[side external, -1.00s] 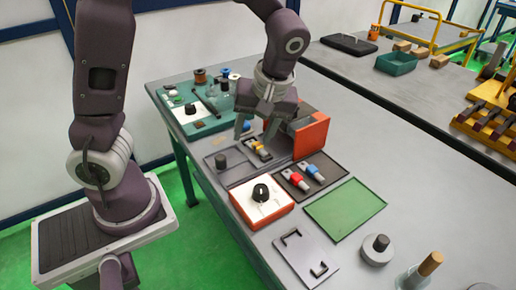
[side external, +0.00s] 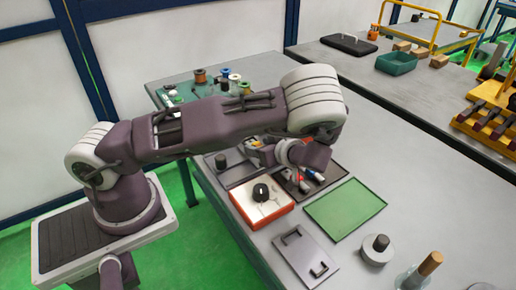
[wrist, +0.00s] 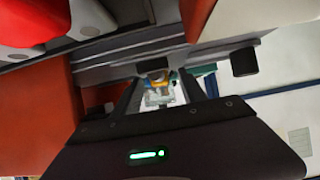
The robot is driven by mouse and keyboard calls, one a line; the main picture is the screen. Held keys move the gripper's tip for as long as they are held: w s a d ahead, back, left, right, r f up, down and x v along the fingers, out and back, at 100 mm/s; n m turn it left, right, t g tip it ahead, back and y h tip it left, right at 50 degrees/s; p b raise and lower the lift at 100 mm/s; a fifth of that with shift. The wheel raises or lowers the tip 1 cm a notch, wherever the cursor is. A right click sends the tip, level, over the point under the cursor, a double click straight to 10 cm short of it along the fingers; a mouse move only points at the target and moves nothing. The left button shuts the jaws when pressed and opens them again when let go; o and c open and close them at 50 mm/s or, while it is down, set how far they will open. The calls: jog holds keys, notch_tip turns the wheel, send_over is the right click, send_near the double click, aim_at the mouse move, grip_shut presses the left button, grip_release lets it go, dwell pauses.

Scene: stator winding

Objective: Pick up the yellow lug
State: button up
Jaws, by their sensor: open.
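The yellow lug (wrist: 156,76) shows in the wrist view as a small yellow and clear-grey piece, framed between my two fingers. My gripper (wrist: 160,86) is open, with one finger on each side of the lug in the picture. I cannot tell whether either finger touches it. In the side view my arm hides most of the lug, and my gripper (side external: 260,153) is low and sideways by the dark trays.
An orange-red panel (wrist: 30,110) is close in the wrist view. An empty green tray (side external: 345,210) lies at right.

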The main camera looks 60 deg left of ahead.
grip_shut()
